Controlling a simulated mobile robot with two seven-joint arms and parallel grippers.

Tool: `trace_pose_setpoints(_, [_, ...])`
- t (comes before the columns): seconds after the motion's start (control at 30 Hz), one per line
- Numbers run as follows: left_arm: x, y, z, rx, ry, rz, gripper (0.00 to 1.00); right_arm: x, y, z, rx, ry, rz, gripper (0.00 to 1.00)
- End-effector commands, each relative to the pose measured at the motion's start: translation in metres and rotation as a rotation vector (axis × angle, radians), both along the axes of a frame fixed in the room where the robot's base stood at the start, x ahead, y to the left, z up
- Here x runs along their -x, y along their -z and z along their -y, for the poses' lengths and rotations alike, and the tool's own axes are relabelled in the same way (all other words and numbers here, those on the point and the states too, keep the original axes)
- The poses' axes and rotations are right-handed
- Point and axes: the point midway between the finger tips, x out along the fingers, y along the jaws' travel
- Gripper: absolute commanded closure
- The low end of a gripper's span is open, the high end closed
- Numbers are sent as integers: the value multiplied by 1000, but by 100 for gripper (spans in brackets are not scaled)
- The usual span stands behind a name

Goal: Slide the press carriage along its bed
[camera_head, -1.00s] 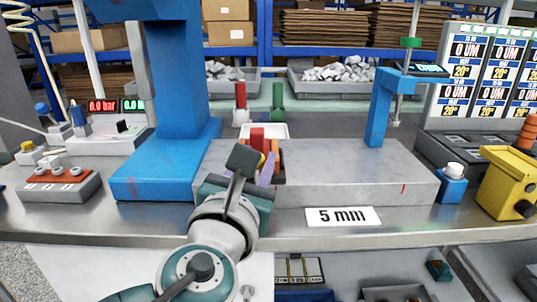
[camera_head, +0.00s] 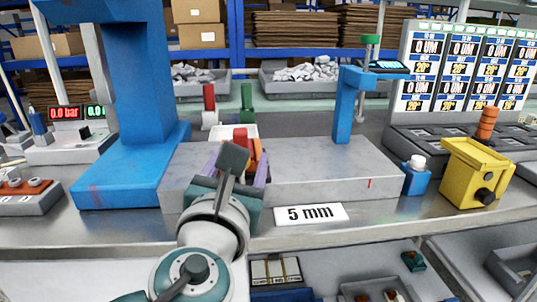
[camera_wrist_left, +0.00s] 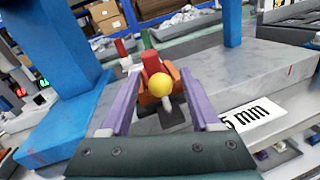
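The press carriage, an orange and red block (camera_head: 240,136), sits near the left part of the grey stone bed (camera_head: 330,160), close to the blue column. In the left wrist view it shows as a red and orange block (camera_wrist_left: 151,63) with a yellow ball knob (camera_wrist_left: 160,87) on its near side. My left gripper (camera_head: 238,152) is at the carriage, its purple fingers spread. In the left wrist view my left gripper (camera_wrist_left: 158,78) has one finger on each side of the knob, with gaps visible. The gripper hides the carriage's lower part in the head view. My right gripper is out of view.
A blue press column (camera_head: 140,90) stands left of the carriage. A blue gauge stand (camera_head: 347,105) rises from the bed's right part. A "5 mm" card (camera_head: 310,213) lies in front. A yellow box (camera_head: 475,172) stands right. The bed between carriage and stand is clear.

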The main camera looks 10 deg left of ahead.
Motion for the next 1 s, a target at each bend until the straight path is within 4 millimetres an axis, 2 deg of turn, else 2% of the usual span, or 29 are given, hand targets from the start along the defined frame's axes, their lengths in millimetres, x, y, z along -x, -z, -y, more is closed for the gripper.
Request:
trace_pose_setpoints(0.23, [1, 0, 0, -1, 0, -1, 36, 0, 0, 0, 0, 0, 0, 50])
trace_pose_setpoints(0.33, [9, 1, 0, -1, 1, -3, 36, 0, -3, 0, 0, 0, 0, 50])
trace_pose_setpoints(0.7, [78, 0, 3, 1, 0, -4, 36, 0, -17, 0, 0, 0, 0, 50])
trace_pose_setpoints(0.83, [94, 1, 3, -1, 1, -1, 36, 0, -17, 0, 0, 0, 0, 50])
trace_pose_setpoints(1.0, [100, 0, 4, 0, 0, 0, 36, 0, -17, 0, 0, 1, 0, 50])
